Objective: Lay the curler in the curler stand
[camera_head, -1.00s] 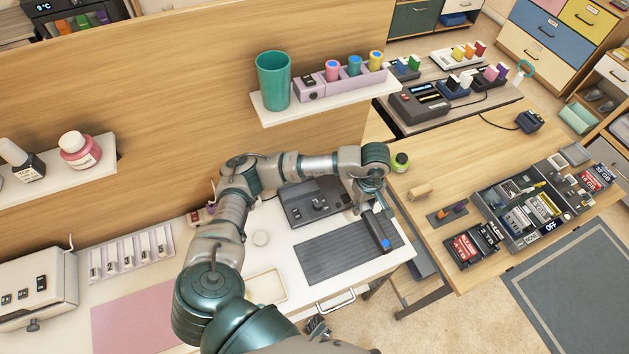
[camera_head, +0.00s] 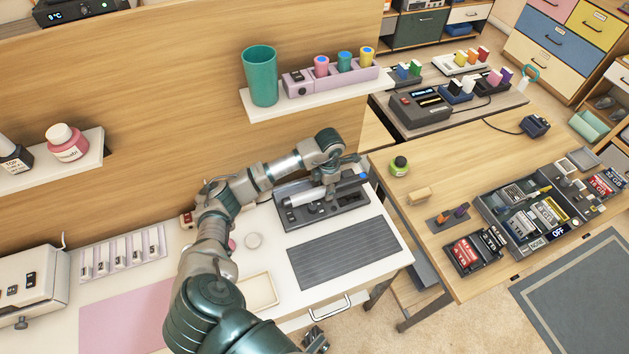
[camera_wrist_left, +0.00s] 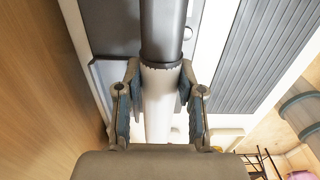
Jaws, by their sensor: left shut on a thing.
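The curler has a light barrel (camera_head: 302,196), a dark handle (camera_head: 348,182) and a blue end (camera_head: 364,176). My left gripper (camera_head: 331,190) is shut on it near the middle and holds it lengthwise over the dark curler stand (camera_head: 350,212). In the left wrist view the fingers (camera_wrist_left: 160,88) clasp the light barrel just beside the dark handle (camera_wrist_left: 163,30). The curler looks low and close to the stand; I cannot tell whether it touches. Part of what seems to be my right gripper (camera_head: 316,340) shows at the bottom edge, too small to read.
The ribbed grey mat (camera_head: 345,253) in front of the stand is empty. A shelf (camera_head: 310,97) with a teal cup (camera_head: 260,76) hangs above. A wooden table (camera_head: 440,190) stands to the right.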

